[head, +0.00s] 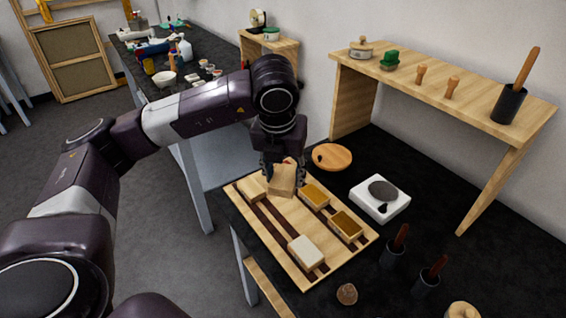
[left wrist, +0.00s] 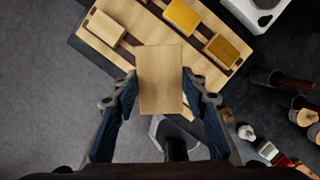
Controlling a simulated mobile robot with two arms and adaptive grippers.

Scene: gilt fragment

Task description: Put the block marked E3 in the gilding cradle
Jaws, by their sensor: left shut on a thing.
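My left gripper (head: 283,170) is shut on a plain wooden block (head: 282,182) and holds it over the back part of a wooden tray with dark slots (head: 278,226). In the left wrist view the block (left wrist: 160,80) sits between both fingers (left wrist: 160,90); no marking on it is readable. The tray holds a pale block (head: 306,252) near the front, a wooden block (head: 252,187) at the left and two gold-topped blocks (head: 315,195) (head: 346,227) at the right. I cannot tell for sure whether this tray is the gilding cradle. My right gripper is out of view.
A round wooden board (head: 332,157) and a white device with a grey disc (head: 379,201) stand behind the tray. Dark cups with brown handles (head: 393,248) (head: 428,278) stand to the right. A wooden shelf (head: 440,85) runs along the wall.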

